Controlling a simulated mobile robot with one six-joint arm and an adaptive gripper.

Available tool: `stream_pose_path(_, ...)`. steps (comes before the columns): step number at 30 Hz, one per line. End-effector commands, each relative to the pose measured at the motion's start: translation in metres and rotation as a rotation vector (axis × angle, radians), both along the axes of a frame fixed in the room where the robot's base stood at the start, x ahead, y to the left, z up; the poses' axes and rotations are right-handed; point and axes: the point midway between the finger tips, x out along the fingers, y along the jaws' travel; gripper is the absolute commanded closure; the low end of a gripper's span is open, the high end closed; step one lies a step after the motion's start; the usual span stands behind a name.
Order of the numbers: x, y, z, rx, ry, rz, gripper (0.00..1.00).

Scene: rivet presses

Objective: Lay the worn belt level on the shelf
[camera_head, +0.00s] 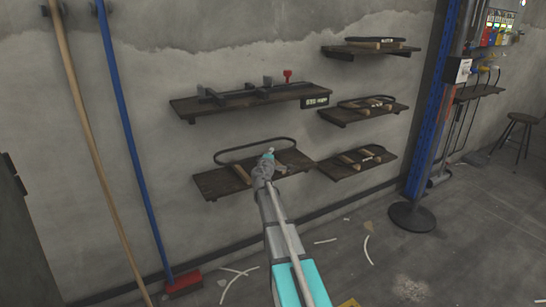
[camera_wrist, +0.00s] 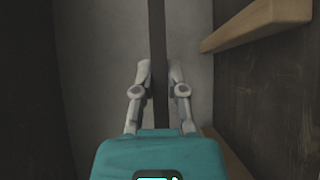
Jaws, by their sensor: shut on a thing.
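A thin dark belt (camera_head: 240,147) forms a long loop at the lower left shelf (camera_head: 212,186). My gripper (camera_head: 268,155) is at the middle of this loop, over the shelf. In the wrist view, both fingers (camera_wrist: 159,85) are shut on the belt, a dark strip (camera_wrist: 158,40) running up between them. Two wooden blocks lie on the shelf, one left of my gripper (camera_head: 241,173) and one right of it (camera_head: 281,168). I cannot tell whether the belt touches the blocks. My gripper hides part of it.
A shelf above (camera_head: 190,105) holds dark metal parts and a red piece (camera_head: 287,76). More shelves with belts stand at the right (camera_head: 340,173). A blue pole (camera_head: 130,130) and a wooden pole (camera_head: 85,120) are at the left. Pale strips (camera_head: 367,250) lie on the floor.

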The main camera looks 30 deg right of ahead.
Motion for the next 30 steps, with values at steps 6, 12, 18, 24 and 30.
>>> stream_pose_path(6, 0.003, 0.0, -0.015, 0.0, 0.0, 0.0, 1.0)
stream_pose_path(12, 0.004, 0.001, -0.027, 0.0, 0.0, 0.001, 1.0)
stream_pose_path(18, 0.003, 0.001, -0.04, 0.0, 0.0, 0.001, 1.0)
stream_pose_path(24, 0.003, 0.001, -0.051, 0.0, 0.0, 0.001, 1.0)
stream_pose_path(30, 0.003, 0.001, -0.057, 0.0, 0.0, 0.001, 1.0)
